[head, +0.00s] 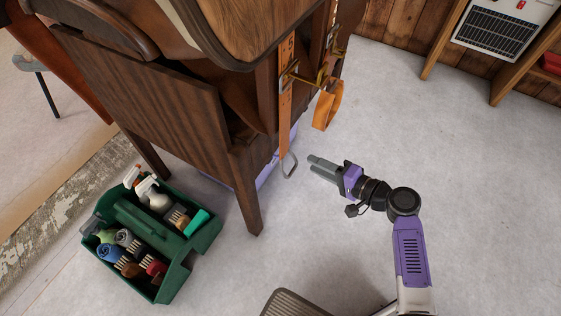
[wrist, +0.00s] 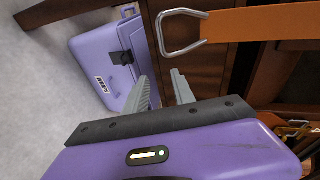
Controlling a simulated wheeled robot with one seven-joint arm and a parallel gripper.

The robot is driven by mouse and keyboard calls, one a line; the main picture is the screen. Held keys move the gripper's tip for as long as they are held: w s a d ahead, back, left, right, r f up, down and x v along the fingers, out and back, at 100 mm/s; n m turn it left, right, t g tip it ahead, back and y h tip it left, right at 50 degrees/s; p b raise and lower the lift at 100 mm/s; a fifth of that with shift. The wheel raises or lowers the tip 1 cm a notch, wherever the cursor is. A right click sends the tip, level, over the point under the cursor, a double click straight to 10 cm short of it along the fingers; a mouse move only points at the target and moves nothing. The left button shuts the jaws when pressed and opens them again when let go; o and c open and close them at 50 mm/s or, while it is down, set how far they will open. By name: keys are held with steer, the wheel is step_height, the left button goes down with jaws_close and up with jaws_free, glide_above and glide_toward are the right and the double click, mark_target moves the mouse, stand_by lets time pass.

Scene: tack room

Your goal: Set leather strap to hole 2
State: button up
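The orange-brown leather strap (head: 285,120) hangs down the side of a dark wooden stand, with a brass buckle (head: 291,76) near its upper part. A looped orange strap piece (head: 327,106) hangs to the right of the buckle. A grey metal loop (head: 289,165) is at the strap's lower end. In the wrist view the strap (wrist: 262,22) and metal loop (wrist: 162,36) lie beyond the fingers. My gripper (head: 310,165) is just right of the metal loop, empty. Its two fingers (wrist: 164,84) are parted. The strap's holes are too small to tell.
The wooden stand (head: 180,110) fills the upper left. A purple case (wrist: 98,62) sits on the floor under it. A green caddy (head: 190,268) with bottles and brushes stands at the lower left. The floor right of my arm is clear. A wooden shelf (head: 515,65) stands at the upper right.

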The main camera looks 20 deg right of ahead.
steer(key=w+a+f+y+b, duration=0.1)
steer(key=w+a, duration=0.3)
steer(key=a, duration=0.4)
steer(key=shift+w+a+n+g+y+b, duration=0.3)
steer(key=shift+g+y+b, duration=0.15)
steer(key=shift+y, duration=0.45)
steer(key=shift+d, duration=0.1)
jaws_close()
stand_by(0.6)
